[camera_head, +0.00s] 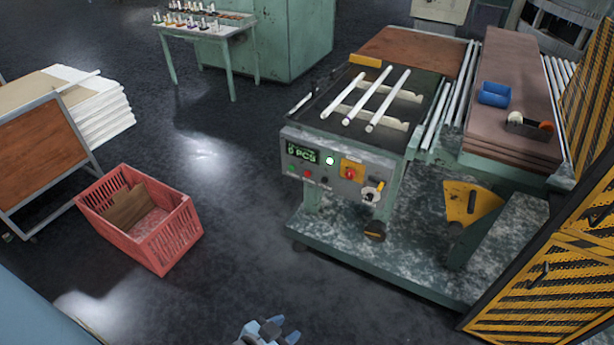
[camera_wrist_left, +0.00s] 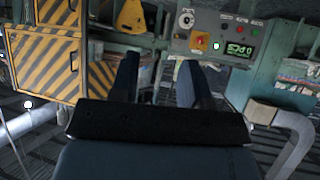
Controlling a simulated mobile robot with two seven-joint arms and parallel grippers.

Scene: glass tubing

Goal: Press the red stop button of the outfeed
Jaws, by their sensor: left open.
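The red stop button (camera_head: 350,174) sits on a yellow plate on the grey front panel (camera_head: 322,172) of the outfeed machine. In the left wrist view the panel appears upside down at the upper right, with the red button (camera_wrist_left: 200,42) on its yellow plate. My left gripper (camera_head: 281,330) shows at the bottom edge of the head view, well in front of the machine and apart from the button. In the left wrist view its two dark fingers (camera_wrist_left: 158,82) are spread with nothing between them. My right gripper is in neither view.
The panel also has a lit green display (camera_head: 303,153), a white light, small buttons and a selector switch. Glass tubes (camera_head: 376,100) lie on top of the machine. A red crate (camera_head: 165,235) stands left on the floor. A yellow-black striped guard (camera_head: 550,285) stands right. Floor between is clear.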

